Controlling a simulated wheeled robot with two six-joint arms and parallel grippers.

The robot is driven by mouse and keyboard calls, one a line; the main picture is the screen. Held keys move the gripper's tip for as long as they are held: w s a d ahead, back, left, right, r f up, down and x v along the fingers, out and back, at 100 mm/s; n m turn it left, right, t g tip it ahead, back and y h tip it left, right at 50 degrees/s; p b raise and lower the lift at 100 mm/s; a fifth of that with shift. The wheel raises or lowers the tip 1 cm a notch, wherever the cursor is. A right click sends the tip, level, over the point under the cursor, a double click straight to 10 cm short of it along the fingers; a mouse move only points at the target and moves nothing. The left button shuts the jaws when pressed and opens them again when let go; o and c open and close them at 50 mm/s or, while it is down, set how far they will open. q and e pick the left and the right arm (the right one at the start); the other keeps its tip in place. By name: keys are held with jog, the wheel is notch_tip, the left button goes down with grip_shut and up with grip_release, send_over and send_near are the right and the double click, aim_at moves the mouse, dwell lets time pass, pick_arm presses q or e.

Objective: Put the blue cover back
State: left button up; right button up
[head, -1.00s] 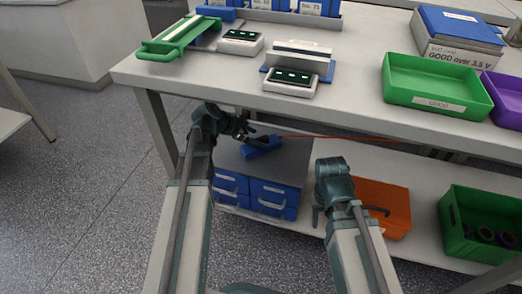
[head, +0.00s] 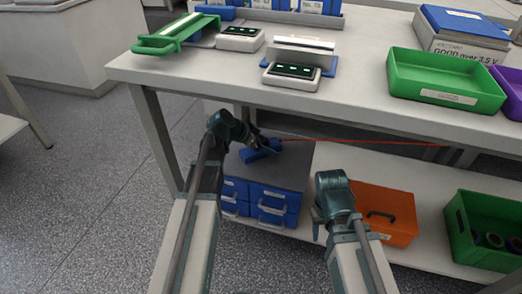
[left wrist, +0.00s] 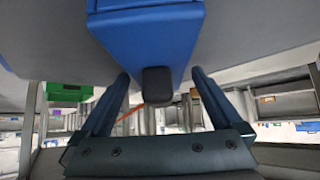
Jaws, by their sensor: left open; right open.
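The blue cover (head: 258,153) lies on the grey top of a blue drawer cabinet under the bench. In the left wrist view the blue piece (left wrist: 150,35) fills the upper middle, with a black knob (left wrist: 157,84) on it. My left gripper (head: 263,143) is open and at the cover. Its two blue fingers (left wrist: 158,90) stand on either side of the knob, with gaps between. My right gripper (head: 318,220) is open and low, left of the orange case, largely hidden by its own wrist.
The blue drawer cabinet (head: 262,197) and orange case (head: 388,211) stand on the lower shelf. A green crate (head: 462,237) is at right. The bench top (head: 350,85) above carries two devices with displays (head: 240,38) (head: 291,74) and a green tray (head: 440,85).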

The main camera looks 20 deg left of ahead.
pick_arm(q)
grip_shut()
dwell(0.3)
jog(key=shift+r, duration=0.15)
pick_arm(e)
jog(key=shift+r, duration=0.15)
